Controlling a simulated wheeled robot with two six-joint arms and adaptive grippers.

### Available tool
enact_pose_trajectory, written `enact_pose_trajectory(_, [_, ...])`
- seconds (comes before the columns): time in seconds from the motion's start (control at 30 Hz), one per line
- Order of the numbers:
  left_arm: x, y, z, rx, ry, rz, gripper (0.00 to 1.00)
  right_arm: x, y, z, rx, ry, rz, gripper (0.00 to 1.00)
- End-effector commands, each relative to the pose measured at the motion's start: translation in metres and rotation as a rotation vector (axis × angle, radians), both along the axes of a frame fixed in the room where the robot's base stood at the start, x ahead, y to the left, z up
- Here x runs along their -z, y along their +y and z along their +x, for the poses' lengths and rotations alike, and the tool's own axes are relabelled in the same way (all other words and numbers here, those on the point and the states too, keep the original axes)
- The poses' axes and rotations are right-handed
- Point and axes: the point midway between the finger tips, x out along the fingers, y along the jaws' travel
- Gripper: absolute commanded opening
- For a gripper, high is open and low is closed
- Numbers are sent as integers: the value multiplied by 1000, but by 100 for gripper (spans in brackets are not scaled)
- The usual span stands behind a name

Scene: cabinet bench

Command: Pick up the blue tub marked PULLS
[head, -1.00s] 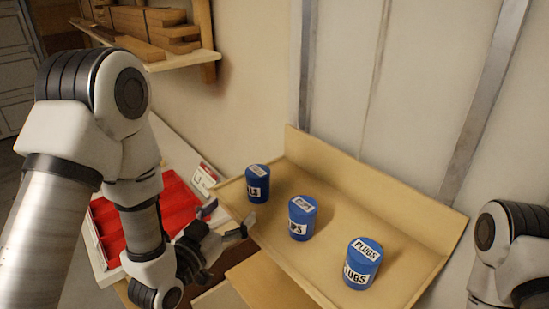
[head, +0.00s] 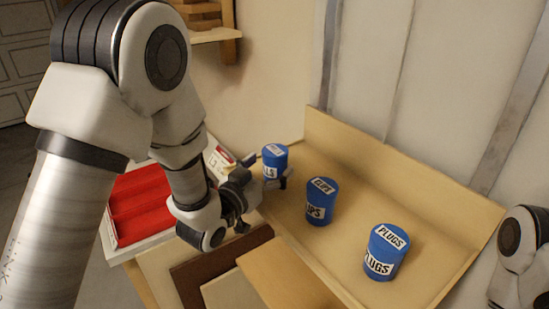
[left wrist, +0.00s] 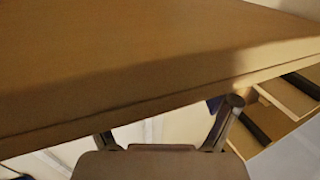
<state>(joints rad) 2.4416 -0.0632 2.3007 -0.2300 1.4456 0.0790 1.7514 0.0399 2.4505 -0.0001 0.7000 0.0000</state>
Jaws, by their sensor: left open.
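Three blue tubs stand upright in a row on a pale wooden shelf (head: 345,245). The leftmost tub (head: 275,153) has a front label partly hidden by my gripper; the visible letters end in "LS", which fits PULLS. The middle tub (head: 320,203) is marked CLIPS and the right one (head: 386,250) PLUGS. My left gripper (head: 268,172) is open, just in front of the leftmost tub, its fingers overlapping the tub's lower part in the head view. I cannot tell whether they touch. In the left wrist view the open fingers (left wrist: 168,122) show below a wooden surface, with a sliver of blue beside one finger.
The shelf has a raised back board (head: 400,165). A red compartmented tray (head: 140,205) lies to the left beneath my arm. Wooden boards (head: 205,265) lie in front of the shelf. A wall shelf (head: 215,34) is at the upper left.

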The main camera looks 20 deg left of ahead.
Motion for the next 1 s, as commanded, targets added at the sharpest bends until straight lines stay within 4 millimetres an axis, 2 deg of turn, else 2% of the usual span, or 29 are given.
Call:
enact_pose_trajectory(0.2, [2,-1,3,0,1,0,88,0,0,0,0,1,0,0])
enact_pose_trajectory(0.27, [2,-1,3,0,0,0,70,0,0,0,0,1,0,0])
enact_pose_trajectory(0.4, [2,-1,3,0,0,0,21,0,0,0,0,1,0,0])
enact_pose_trajectory(0.43, [2,-1,3,1,0,0,18,0,0,0,0,1,0,0])
enact_pose_trajectory(0.77, [0,-1,3,1,-1,0,18,-1,0,0,0,1,0,0])
enact_pose_trajectory(1.0, [-20,0,12,-1,-3,-1,18,-16,0,0,0,1,0,0])
